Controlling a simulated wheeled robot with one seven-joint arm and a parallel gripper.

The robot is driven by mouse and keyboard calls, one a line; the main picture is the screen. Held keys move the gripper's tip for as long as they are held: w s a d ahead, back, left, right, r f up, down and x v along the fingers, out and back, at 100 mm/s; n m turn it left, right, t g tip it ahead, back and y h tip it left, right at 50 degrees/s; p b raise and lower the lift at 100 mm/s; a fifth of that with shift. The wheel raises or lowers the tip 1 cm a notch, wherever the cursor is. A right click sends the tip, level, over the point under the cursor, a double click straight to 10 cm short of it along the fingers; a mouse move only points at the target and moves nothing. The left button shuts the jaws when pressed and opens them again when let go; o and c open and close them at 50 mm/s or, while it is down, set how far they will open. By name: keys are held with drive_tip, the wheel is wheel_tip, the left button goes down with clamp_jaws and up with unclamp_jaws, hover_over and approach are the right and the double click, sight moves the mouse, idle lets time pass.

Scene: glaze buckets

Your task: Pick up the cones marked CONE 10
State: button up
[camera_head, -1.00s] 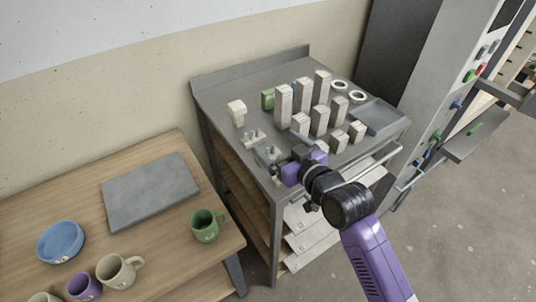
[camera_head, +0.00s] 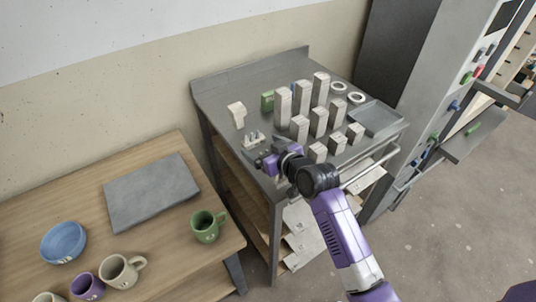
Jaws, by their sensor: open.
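On the grey metal cart (camera_head: 232,88) a small pale holder with several thin upright cones (camera_head: 254,140) stands near the front left corner. In the head view the cones are too small for any marking to be read. My gripper (camera_head: 263,160) is open, at the cart's front left edge, just in front of and beside this holder. A second set of cones seen a second ago is not clearly visible now and may be hidden behind my gripper. I cannot tell whether the fingers touch anything.
Several pale rectangular posts (camera_head: 301,98) stand mid-cart, close right of my gripper. A white object (camera_head: 236,114), a green block (camera_head: 267,101), two rings (camera_head: 357,98) and a grey tray (camera_head: 376,117) share the top. A wooden table (camera_head: 85,205) with mugs stands left.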

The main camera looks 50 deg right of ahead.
drive_tip(key=shift+c, duration=0.4)
drive_tip(key=c, duration=1.4)
